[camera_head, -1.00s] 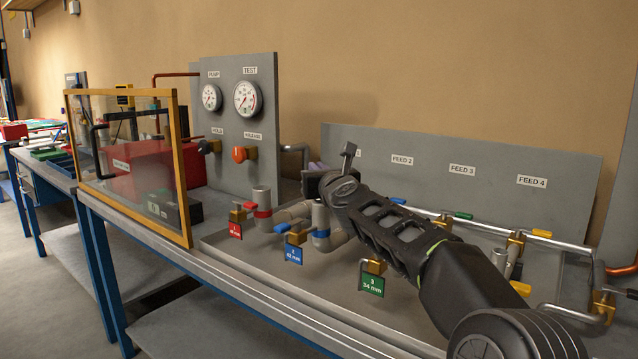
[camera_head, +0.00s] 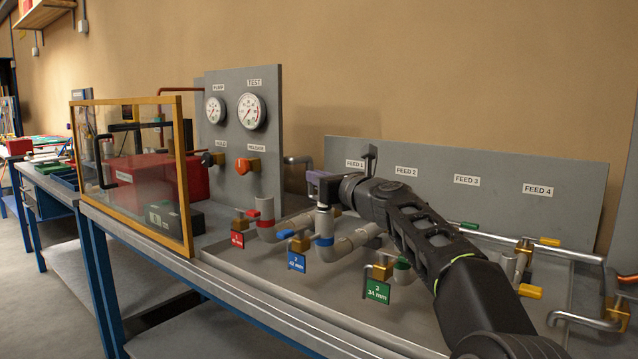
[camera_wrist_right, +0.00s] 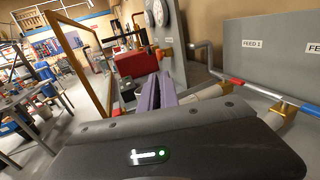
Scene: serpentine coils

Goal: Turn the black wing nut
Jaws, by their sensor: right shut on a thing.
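The black wing nut (camera_head: 208,159) appears to be the black handle under the HOLD label on the grey gauge panel. My right gripper (camera_head: 321,186) is well to the right of it, above the upright grey pipe with the blue band (camera_head: 323,226). Its purple fingers (camera_wrist_right: 159,93) are close together, also in the right wrist view. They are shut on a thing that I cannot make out. I cannot tell whether the fingers touch the pipe below them. The wing nut is not clear in the right wrist view. My left gripper is not in view.
An orange handle (camera_head: 243,165) sits beside the black one, under two gauges. A yellow-framed clear screen (camera_head: 187,190) stands left of the panel. Pipes with red, blue and green tags (camera_head: 377,291) line the bench front. The feed panel (camera_head: 480,205) rises behind my right arm.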

